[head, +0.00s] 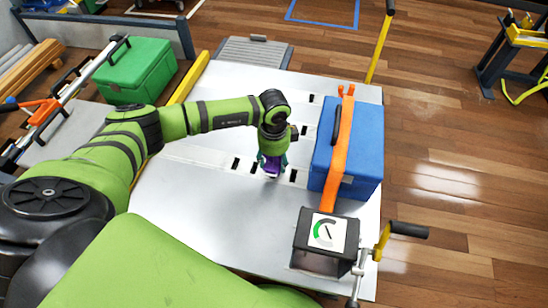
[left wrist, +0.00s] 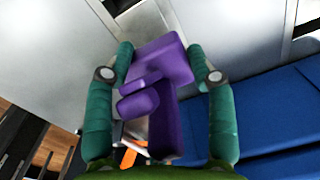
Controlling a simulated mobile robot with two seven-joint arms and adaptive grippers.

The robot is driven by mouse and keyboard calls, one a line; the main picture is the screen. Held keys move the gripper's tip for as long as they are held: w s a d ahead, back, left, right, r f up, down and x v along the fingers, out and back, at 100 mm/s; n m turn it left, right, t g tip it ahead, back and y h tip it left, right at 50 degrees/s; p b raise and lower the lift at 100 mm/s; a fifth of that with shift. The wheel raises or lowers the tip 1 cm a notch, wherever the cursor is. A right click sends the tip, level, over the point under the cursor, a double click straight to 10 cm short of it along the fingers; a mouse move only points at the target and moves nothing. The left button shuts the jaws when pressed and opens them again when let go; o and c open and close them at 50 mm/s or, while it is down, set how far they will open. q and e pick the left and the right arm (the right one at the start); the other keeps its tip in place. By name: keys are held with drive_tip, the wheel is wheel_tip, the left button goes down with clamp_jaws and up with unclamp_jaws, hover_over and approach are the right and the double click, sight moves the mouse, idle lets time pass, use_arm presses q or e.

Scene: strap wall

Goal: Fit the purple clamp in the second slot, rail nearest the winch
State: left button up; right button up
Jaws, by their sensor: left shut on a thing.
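My left gripper (head: 271,160) is shut on the purple clamp (head: 272,171), low over the rail nearest the winch (head: 215,160). In the left wrist view the clamp (left wrist: 165,65) sits between the gripper's two teal fingers (left wrist: 160,75). Dark slots show in this rail on both sides of the clamp, one to its right (head: 293,176) and others to its left (head: 254,167). The clamp and fingers hide the rail directly under them; I cannot tell whether the clamp touches it. The winch (head: 308,259), with a dial and crank, stands at the table's near right. My right gripper is not in view.
A blue case (head: 360,150) with an orange strap (head: 340,140) over it stands close right of my left gripper. A second slotted rail (head: 302,110) lies farther back. A green box (head: 135,72) stands at left. The near-left tabletop (head: 190,215) is clear.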

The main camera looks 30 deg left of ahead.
use_arm(q)
drive_tip(key=shift+f+b, duration=0.9)
drive_tip(key=shift+f, duration=0.55)
drive_tip(key=o, duration=1.1)
drive_tip(key=shift+o, duration=0.2)
drive_tip(key=shift+r, duration=0.1)
drive_tip(key=shift+r, duration=0.35)
drive_tip(key=shift+s+r, duration=0.15)
drive_tip(key=shift+r, duration=3.45)
drive_tip(key=shift+r, duration=0.1)
